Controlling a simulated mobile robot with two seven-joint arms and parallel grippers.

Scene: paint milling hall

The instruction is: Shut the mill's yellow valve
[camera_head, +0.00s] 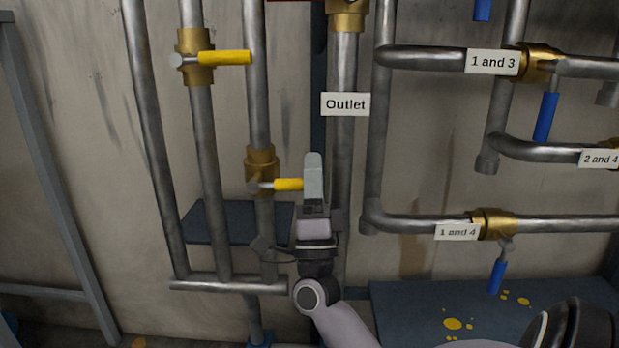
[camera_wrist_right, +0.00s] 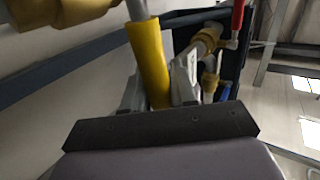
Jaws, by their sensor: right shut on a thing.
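A brass valve (camera_head: 261,165) with a yellow lever (camera_head: 289,184) sits on a vertical grey pipe left of centre in the head view. The lever points sideways to the right, across its pipe. My right gripper (camera_head: 313,178) is shut on the outer end of this lever and hides its tip. In the right wrist view the yellow lever (camera_wrist_right: 149,62) stands between the two fingers of the right gripper (camera_wrist_right: 158,88). A second yellow lever (camera_head: 226,57) on another brass valve (camera_head: 196,70) is higher and to the left, also pointing right. My left gripper is not in view.
The "Outlet" label (camera_head: 345,104) is on a thick vertical pipe just right of my gripper. Blue-handled valves (camera_head: 545,117) (camera_head: 497,276) stand on pipes to the right. A horizontal pipe (camera_head: 225,284) runs below. A red handle (camera_wrist_right: 238,18) shows in the wrist view.

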